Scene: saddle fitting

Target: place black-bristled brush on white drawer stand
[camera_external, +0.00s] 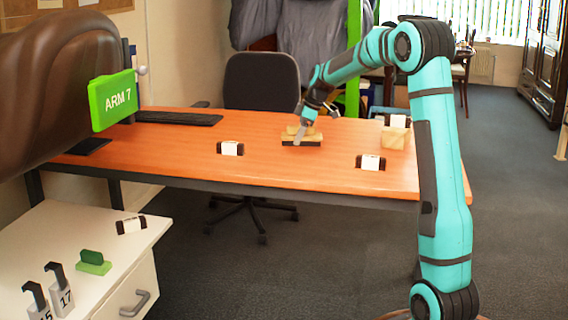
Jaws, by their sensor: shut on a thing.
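The black-bristled brush (302,141) has a pale wooden body with a dark bristle strip along its underside. It is at the middle of the orange-brown table, and I cannot tell whether it touches the top. My gripper (303,130) points down and is shut on the brush's wooden upper part. The white drawer stand (115,255) is at the lower left, in front of the table. A green brush-like block (94,262), a dark item with a white label (131,225) and two dark hooked items with number tags 15 and 17 stand on it.
The wooden table (190,160) holds dark white-labelled items at left (230,148) and right (370,162). A wooden block (395,136) with a labelled item on top stands at the right. A brown saddle (60,90) with a green ARM 7 sign (112,101) overhangs the left.

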